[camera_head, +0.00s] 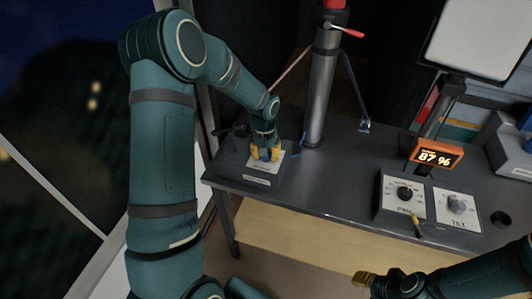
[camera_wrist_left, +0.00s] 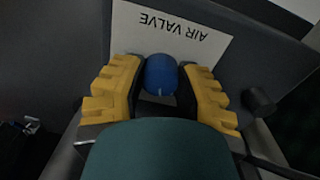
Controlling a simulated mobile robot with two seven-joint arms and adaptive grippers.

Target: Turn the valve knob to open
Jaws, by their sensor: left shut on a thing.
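The blue valve knob (camera_wrist_left: 160,76) sits between the yellow fingers of my left gripper (camera_wrist_left: 160,90) in the left wrist view. It stands in front of a white plate (camera_wrist_left: 205,42) lettered AIR VALVE. My left gripper (camera_head: 265,153) is shut on the knob, with a finger on each side. In the head view the gripper hides the knob, and part of the white plate (camera_head: 262,168) shows on a dark box at the desk's left end. My right gripper (camera_head: 365,279) is at the bottom, apart from the desk; its finger gap is unclear.
The dark desk (camera_head: 335,180) carries a metal column (camera_head: 320,95) with a red handle just right of the valve. Farther right are an orange display (camera_head: 436,155) reading 87 96 and two white dial panels (camera_head: 403,197) (camera_head: 456,208). The desk between column and panels is mostly clear.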

